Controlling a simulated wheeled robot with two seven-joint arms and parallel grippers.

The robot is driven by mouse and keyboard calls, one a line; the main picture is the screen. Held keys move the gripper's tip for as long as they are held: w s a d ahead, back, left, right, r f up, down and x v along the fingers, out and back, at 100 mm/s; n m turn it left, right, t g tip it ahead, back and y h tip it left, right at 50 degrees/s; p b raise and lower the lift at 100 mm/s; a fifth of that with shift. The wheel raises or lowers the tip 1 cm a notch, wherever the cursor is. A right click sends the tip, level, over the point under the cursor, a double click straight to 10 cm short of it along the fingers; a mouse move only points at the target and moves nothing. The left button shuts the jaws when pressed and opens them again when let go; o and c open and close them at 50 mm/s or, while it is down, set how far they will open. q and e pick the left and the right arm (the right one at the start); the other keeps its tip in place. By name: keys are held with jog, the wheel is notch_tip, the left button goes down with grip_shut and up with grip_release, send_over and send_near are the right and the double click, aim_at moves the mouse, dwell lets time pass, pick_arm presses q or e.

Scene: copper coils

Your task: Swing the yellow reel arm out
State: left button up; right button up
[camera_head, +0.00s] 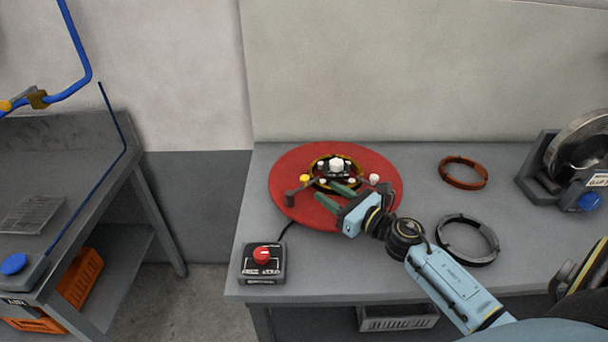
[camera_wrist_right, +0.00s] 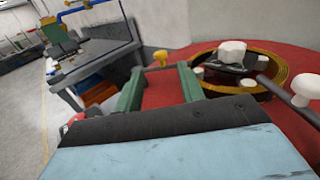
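The reel (camera_head: 282,165) is a red disc on the grey bench, with a copper coil (camera_head: 322,165) around its hub. The yellow knob (camera_head: 305,178) marks one reel arm, on the left side of the coil; a dark block (camera_head: 292,197) shows near it. In the right wrist view the yellow knob (camera_wrist_right: 161,57) stands upright beyond my fingertips. My right gripper (camera_head: 334,195) reaches over the front of the disc. Its green fingers are apart with only red disc between them, and the knob is clear of them. My left gripper is not in view.
Pale knobs (camera_head: 374,179) sit on other reel arms. A red-button box (camera_head: 262,262) stands at the bench's front left. A copper ring (camera_head: 463,172) and a dark ring (camera_head: 467,239) lie to the right, before a machine (camera_head: 575,165). A second bench (camera_head: 75,135) stands left across a gap.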

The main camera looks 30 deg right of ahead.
aim_at(308, 179)
jog(key=x, duration=0.9)
jog(key=shift+p, duration=0.3)
grip_shut()
